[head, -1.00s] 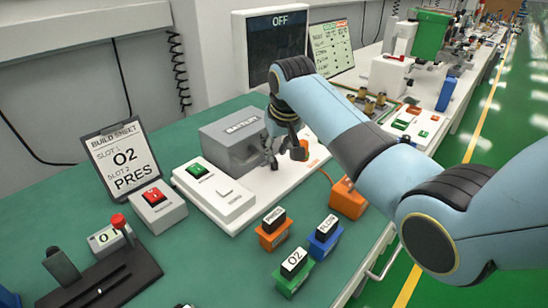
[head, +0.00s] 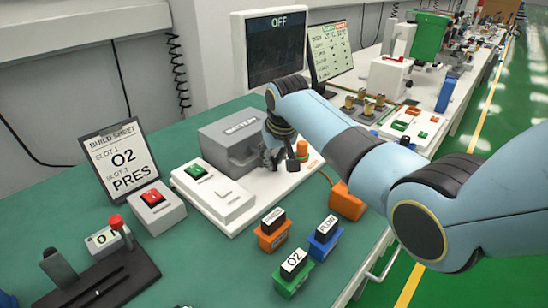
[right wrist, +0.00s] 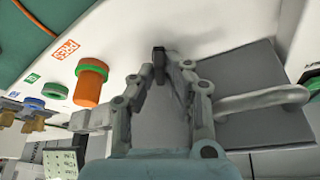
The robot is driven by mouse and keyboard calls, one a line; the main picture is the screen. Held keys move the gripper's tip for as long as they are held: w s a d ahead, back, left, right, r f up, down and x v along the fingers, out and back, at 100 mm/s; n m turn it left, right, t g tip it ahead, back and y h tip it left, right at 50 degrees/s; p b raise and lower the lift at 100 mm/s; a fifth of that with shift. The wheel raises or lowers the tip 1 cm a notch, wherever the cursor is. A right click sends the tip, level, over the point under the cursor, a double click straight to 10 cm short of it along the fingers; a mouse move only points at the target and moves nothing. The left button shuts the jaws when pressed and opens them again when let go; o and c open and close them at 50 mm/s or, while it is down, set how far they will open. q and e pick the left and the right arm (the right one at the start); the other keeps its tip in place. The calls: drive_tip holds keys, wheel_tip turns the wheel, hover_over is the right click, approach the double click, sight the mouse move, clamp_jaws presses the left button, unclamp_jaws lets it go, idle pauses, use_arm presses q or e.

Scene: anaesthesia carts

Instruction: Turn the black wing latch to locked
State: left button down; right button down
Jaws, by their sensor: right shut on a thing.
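The black wing latch (right wrist: 159,64) shows in the right wrist view as a narrow dark bar at the edge of the grey battery box (right wrist: 265,125). My right gripper (right wrist: 162,72) is shut on it, one finger on each side. In the head view my right gripper (head: 272,158) is at the right end of the battery box (head: 232,140), on the white base (head: 262,190). The latch is hidden there by the fingers, and its exact angle is hard to tell. My left gripper is not in view.
An orange cylindrical port (head: 302,150) stands close to the right of the gripper. A green-button box (head: 212,190) is in front. Orange, blue and green modules (head: 293,272) stand on the green mat. A monitor (head: 276,45) reading OFF is behind.

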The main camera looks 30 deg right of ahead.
drive_tip(key=shift+r+n+p, duration=0.1)
drive_tip(key=shift+n+p, duration=0.5)
drive_tip(key=shift+d+n+y+p, duration=0.1)
drive_tip(key=shift+n+y+p, duration=0.55)
drive_tip(key=shift+n, duration=0.35)
drive_tip(key=shift+n+y, duration=0.45)
drive_tip(key=shift+n, duration=0.85)
drive_tip(key=c, duration=1.7)
unclamp_jaws()
drive_tip(key=shift+w, duration=0.1)
